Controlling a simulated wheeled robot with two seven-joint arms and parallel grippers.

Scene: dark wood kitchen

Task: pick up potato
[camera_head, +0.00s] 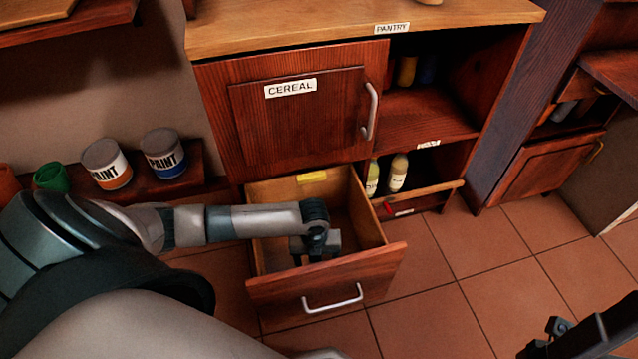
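No potato can be made out in the head view. A wooden drawer (372,262) stands pulled open at the bottom of the cabinet. My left arm comes in from the left over the drawer's side. My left gripper (315,246) points down inside the drawer. Its fingertips and whatever is under them are hidden by the wrist and the drawer front, so I cannot tell whether it holds anything. My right gripper (549,338) is at the bottom right, above the floor and away from the drawer. Its fingers look apart, with nothing seen between them.
A closed cabinet door labelled CEREAL (290,120) is above the drawer. Bottles (397,173) stand on a low shelf to its right. Paint cans (107,163) sit on a ledge at left. A yellow item (312,177) is at the drawer's back. The tiled floor (460,290) at right is clear.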

